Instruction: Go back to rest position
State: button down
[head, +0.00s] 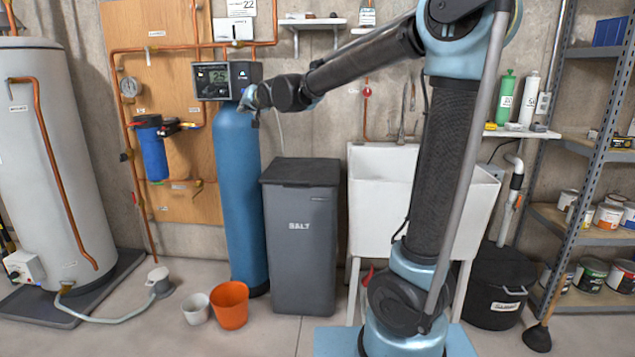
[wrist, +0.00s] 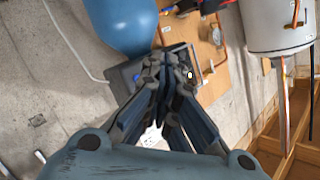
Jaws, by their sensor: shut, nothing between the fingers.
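My arm reaches left across the head view. My gripper (head: 246,108) is at the front of the water softener's dark control head (head: 226,80), which shows "25" on its display. The control head sits on top of a tall blue tank (head: 238,190). In the wrist view my gripper (wrist: 168,65) has its fingers together with nothing between them. The control head (wrist: 125,74) shows partly behind the fingers, with the blue tank (wrist: 122,25) beyond. The fingers hide part of the control head there. I cannot tell whether they touch it.
A grey salt bin (head: 300,240) stands below my forearm, beside a white sink (head: 385,200). An orange bucket (head: 229,305) and white bucket (head: 196,308) stand on the floor. A metal shelf with cans (head: 590,145) is at right, a white water heater (head: 45,150) at left.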

jog(key=s+d+f+g+h, duration=0.15)
jog(key=s+d+f, duration=0.3)
jog(key=d, duration=0.55)
jog(key=s+d+f+g+h, duration=0.1)
jog(key=s+d+f+h, duration=0.25)
jog(key=d+f, duration=0.45)
jog(key=s+d+f+g+h, duration=0.1)
jog(key=s+d+f+h, duration=0.3)
jog(key=d, duration=0.8)
jog(key=s+d+f+g, duration=0.2)
jog(key=s+d+f, duration=0.3)
jog(key=s, duration=0.4)
jog(key=s+d+f+g, duration=0.2)
jog(key=s+d+f, duration=0.3)
jog(key=s+f, duration=0.2)
jog(key=s+d+f+g, duration=0.2)
jog(key=s+d+f, duration=0.2)
jog(key=s+f, duration=0.3)
jog(key=s, duration=0.4)
jog(key=shift+s+d, duration=0.4)
jog(key=shift+g, duration=0.25)
jog(key=shift+w+f, duration=0.15)
jog(key=shift+w, duration=0.3)
